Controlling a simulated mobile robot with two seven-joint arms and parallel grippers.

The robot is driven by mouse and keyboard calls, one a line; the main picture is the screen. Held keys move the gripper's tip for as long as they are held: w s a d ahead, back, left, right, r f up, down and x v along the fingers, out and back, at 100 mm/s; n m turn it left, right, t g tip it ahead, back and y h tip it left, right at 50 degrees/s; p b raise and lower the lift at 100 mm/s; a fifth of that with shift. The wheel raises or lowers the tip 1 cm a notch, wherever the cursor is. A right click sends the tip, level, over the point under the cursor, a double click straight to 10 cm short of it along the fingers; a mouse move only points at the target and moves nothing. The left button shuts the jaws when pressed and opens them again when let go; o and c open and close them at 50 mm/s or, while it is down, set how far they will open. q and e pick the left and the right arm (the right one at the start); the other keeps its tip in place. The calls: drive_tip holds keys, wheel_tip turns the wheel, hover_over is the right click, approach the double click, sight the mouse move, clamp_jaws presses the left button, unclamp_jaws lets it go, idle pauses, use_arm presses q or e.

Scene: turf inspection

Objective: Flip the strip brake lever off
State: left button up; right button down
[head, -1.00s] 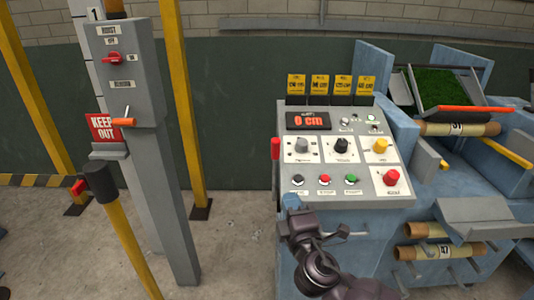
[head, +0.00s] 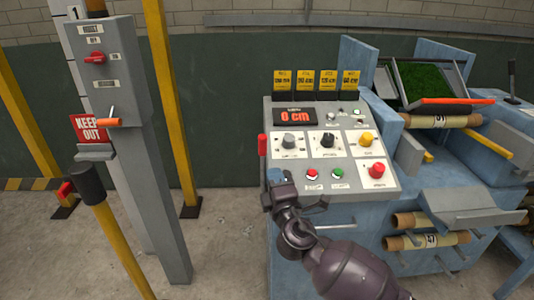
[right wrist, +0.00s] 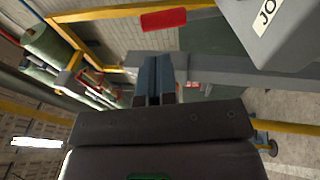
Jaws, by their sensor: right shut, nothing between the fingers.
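A red-handled lever (head: 262,145) stands upright at the left side of the grey control console (head: 386,187). No label on it is readable, so I cannot tell that it is the strip brake lever. My right gripper (head: 277,179) is at the console's lower left front edge, below and slightly right of the red handle, and covers the leftmost button. In the right wrist view its blue fingers (right wrist: 154,82) are together and empty, and the red handle (right wrist: 163,19) lies beyond them, apart. My left gripper is out of view.
A grey post box with a red switch (head: 95,58) and an orange handle (head: 107,122) stands at left. A black-gripped lever (head: 511,67) shows at the far right edge. A blue machine with a turf tray (head: 450,101) is right of the console.

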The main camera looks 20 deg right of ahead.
sight(265, 147)
drive_tip(key=x, duration=0.6)
drive_tip(key=shift+w, duration=0.35)
drive_tip(key=shift+x, duration=0.75)
